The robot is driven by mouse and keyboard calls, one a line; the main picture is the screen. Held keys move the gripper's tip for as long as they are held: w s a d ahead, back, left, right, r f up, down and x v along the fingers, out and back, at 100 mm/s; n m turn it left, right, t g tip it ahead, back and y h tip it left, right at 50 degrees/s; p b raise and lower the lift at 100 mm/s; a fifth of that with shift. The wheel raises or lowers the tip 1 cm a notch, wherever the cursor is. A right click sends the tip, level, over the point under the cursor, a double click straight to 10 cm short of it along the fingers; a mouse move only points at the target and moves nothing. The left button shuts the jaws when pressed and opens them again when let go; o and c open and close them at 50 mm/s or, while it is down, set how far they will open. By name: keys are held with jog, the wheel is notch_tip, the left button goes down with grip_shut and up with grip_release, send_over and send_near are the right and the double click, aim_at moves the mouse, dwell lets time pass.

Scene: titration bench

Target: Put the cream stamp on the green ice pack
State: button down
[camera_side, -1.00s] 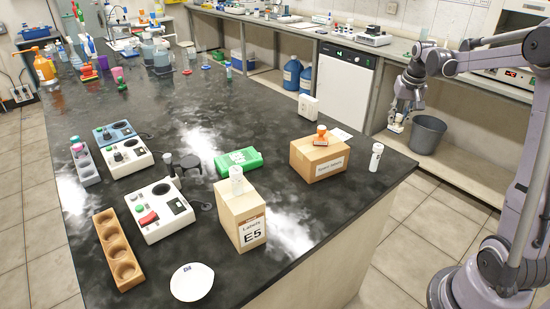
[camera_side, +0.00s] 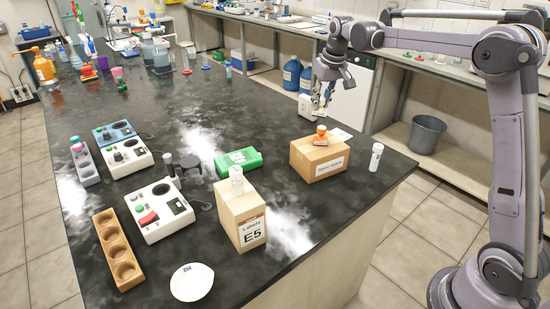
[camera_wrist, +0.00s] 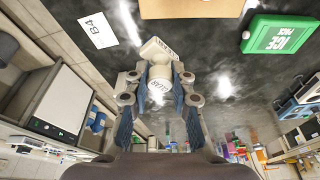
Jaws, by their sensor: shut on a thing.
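The green ice pack (camera_side: 238,160) lies flat on the bench, left of and nearer than my gripper. It also shows at the upper right of the wrist view (camera_wrist: 280,36). Its visible top is bare.
A cardboard box (camera_side: 318,162) with an orange stamp (camera_side: 321,135) on top stands right of the ice pack. A white bottle (camera_side: 376,157) stands near the bench edge. A taller box (camera_side: 240,215) marked E5 stands in front. A B4 card (camera_wrist: 97,30) lies flat.

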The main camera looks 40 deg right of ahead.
jog(key=w+a+n, duration=0.3)
jog(key=w+a, duration=0.2)
jog(key=a, duration=0.9)
send_near(235, 156)
jog(key=w+d, duration=0.1)
jog(key=shift+w+a+f+y, duration=0.1)
jog(key=shift+w+f+y, duration=0.05)
jog(key=shift+y, duration=0.25)
jog(key=shift+f, duration=1.8)
jog(key=shift+f, duration=0.1)
jog(key=c, duration=1.1)
grip_release()
jog(key=shift+c, duration=0.2)
